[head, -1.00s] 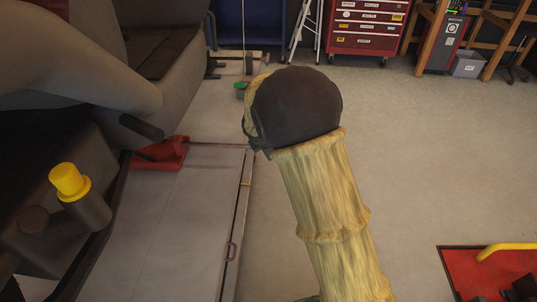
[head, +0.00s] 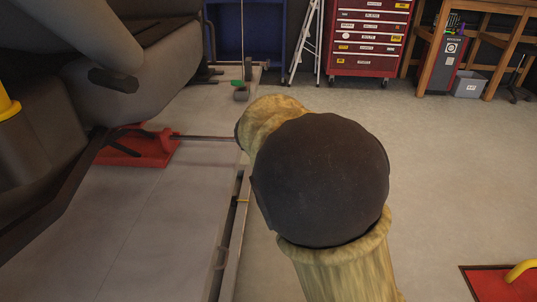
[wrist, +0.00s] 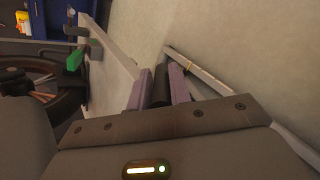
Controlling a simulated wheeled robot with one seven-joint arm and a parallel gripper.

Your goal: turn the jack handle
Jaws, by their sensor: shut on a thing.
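The red jack (head: 138,148) sits on the grey lift platform under the motorcycle. Its thin metal handle rod (head: 208,138) runs right from it, past the platform edge, to where my arm hides its end. In the wrist view my gripper (wrist: 160,82) has its two purple fingers closed on both sides of a dark cylindrical grip (wrist: 160,90), which looks like the handle's end. In the head view my own sleeved arm covers the gripper.
The motorcycle (head: 60,130) fills the left side above the platform (head: 140,225). A red tool chest (head: 368,38), a stepladder (head: 306,40) and a wooden bench (head: 495,38) stand at the back. A red plate with a yellow bar (head: 490,284) lies lower right. The floor between is open.

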